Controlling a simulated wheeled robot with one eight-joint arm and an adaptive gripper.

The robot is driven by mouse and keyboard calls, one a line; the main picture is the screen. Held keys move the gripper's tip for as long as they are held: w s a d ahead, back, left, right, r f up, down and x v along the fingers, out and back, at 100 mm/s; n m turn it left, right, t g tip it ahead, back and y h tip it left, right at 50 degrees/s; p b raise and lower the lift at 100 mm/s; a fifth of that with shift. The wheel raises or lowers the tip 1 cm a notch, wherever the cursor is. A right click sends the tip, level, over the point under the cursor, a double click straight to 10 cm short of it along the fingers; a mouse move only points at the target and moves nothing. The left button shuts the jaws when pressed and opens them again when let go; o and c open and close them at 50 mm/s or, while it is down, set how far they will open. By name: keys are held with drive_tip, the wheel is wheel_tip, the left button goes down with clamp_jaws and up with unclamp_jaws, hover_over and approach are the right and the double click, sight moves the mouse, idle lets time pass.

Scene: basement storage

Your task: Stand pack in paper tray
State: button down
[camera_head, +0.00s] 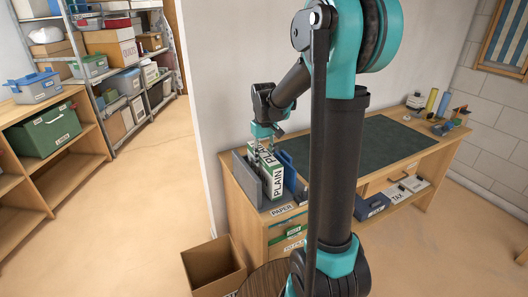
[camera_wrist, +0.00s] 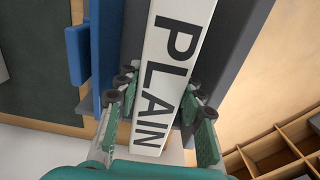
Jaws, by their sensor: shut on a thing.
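The pack (camera_head: 270,176) is a white and green block marked PLAIN. It stands upright in the paper tray, between a grey upright panel and a blue one. The paper tray (camera_head: 247,180), labelled PAPER on its front, sits at the left end of the desk. My gripper (camera_head: 264,144) is at the top of the pack, shut on it. In the wrist view my gripper's fingers (camera_wrist: 160,105) lie along both sides of the pack (camera_wrist: 168,70).
The desk (camera_head: 400,135) carries a dark green mat, with bottles and small items at its far right. An open cardboard box (camera_head: 213,265) stands on the floor below the tray. Shelves with boxes line the left wall. The floor between is clear.

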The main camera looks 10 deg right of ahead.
drive_tip(key=shift+f, duration=0.2)
drive_tip(key=c, duration=1)
unclamp_jaws()
drive_tip(key=shift+o, duration=0.2)
wheel_tip(320, 180, up, 12)
drive_tip(key=shift+f, duration=0.1)
drive_tip(key=s+d+f+m+t, duration=0.1)
drive_tip(key=s+d+f+t, duration=0.1)
drive_tip(key=s+f, duration=0.7)
drive_tip(key=s+d+f+m+t, duration=0.2)
drive_tip(key=s+f, duration=0.7)
drive_tip(key=s, duration=0.3)
drive_tip(key=shift+s+d+f+m, duration=0.3)
drive_tip(key=shift+s+d, duration=0.05)
drive_tip(key=shift+s, duration=0.05)
